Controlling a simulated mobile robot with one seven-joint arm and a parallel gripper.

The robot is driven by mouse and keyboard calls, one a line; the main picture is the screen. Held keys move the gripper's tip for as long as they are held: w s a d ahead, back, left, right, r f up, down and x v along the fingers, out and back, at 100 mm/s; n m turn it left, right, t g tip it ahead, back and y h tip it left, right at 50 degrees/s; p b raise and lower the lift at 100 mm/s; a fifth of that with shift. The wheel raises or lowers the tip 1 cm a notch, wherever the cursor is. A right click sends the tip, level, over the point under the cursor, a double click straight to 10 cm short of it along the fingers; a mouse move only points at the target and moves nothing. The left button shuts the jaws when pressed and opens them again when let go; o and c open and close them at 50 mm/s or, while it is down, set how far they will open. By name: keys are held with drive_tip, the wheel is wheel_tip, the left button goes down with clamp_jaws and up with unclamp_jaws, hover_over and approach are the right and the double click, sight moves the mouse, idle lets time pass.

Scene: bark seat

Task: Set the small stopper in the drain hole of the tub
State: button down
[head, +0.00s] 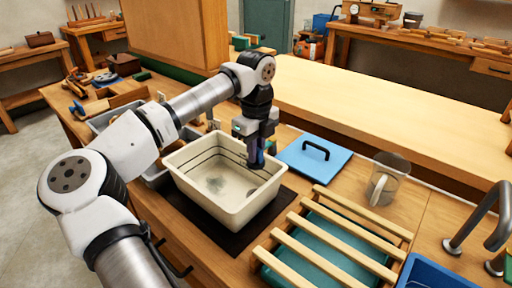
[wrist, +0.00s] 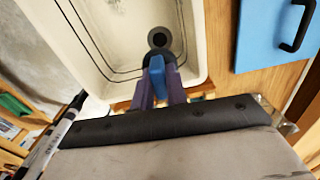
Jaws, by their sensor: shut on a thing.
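The cream tub (head: 250,207) stands on a dark mat, and its floor fills the top of the wrist view (wrist: 195,20). My gripper (head: 256,158) points down inside the tub, close to its far right wall. In the wrist view its purple fingers (wrist: 158,88) are shut on a small blue piece (wrist: 156,73), which I take for the stopper.
A blue board with a black handle (head: 315,160) lies right of the tub. A wooden slatted rack (head: 330,240) is in front, near a metal tap (head: 485,225). Tools lie at the bench's left end.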

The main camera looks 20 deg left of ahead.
drive_tip(key=shift+f+b, duration=3.4)
drive_tip(key=shift+f, duration=2.25)
drive_tip(key=shift+f+b, duration=0.2)
drive_tip(key=shift+b, duration=0.1)
drive_tip(key=c, duration=1.3)
unclamp_jaws()
drive_tip(key=shift+o, duration=0.3)
drive_tip(key=shift+o, duration=1.1)
drive_tip(key=shift+r, duration=0.1)
drive_tip(key=shift+r+p, duration=2.1)
drive_tip(key=shift+r, duration=1.35)
